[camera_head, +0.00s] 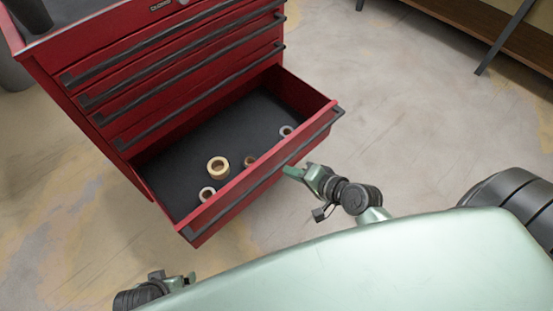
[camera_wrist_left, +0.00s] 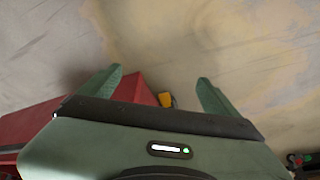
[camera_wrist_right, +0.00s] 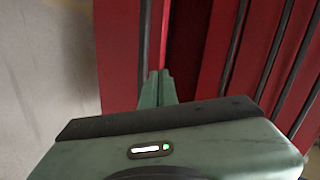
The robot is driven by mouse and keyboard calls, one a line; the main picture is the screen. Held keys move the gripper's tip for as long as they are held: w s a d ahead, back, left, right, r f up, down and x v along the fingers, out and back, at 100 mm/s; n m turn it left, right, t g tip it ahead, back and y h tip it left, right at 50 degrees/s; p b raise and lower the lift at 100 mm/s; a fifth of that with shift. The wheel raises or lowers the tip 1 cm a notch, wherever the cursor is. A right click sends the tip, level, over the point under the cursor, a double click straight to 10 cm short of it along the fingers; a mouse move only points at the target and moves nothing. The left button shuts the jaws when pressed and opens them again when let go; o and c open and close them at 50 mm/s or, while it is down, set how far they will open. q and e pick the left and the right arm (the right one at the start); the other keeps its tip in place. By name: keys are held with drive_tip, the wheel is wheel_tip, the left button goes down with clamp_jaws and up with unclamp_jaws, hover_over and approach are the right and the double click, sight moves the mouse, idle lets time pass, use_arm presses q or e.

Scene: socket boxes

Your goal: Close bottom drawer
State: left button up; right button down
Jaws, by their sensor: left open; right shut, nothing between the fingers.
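The bottom drawer (camera_head: 218,207) of a red tool chest (camera_head: 95,55) is pulled far out and holds several rings that look like tape rolls (camera_head: 217,168). My right gripper (camera_head: 291,172) is shut and empty, close to the outer face of the drawer's front near its right part. In the right wrist view the shut fingertips (camera_wrist_right: 159,78) are at the red drawer front; whether they touch it I cannot tell. My left gripper (camera_wrist_left: 160,78) is open and empty, low at the left in the head view, apart from the drawer. Part of the red chest shows behind its fingers.
The drawers above, with black handles (camera_head: 180,45), look shut. A brown shelf or bench (camera_head: 500,35) with a dark leg stands at the upper right. The concrete floor (camera_head: 400,120) to the right of the drawer is clear.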

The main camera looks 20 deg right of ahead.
drive_tip(key=d+m, duration=0.2)
drive_tip(key=m, duration=0.1)
drive_tip(key=b, duration=0.2)
approach(271, 158)
drive_tip(key=shift+t, duration=0.3)
drive_tip(key=x, duration=0.5)
drive_tip(key=shift+a+f, duration=0.2)
drive_tip(key=shift+w+a+f, duration=0.15)
drive_tip(key=shift+w, duration=0.2)
use_arm(q)
drive_tip(key=a+v, duration=0.1)
drive_tip(key=v, duration=0.5)
drive_tip(key=shift+s+g, duration=0.2)
drive_tip(key=shift+g, duration=0.1)
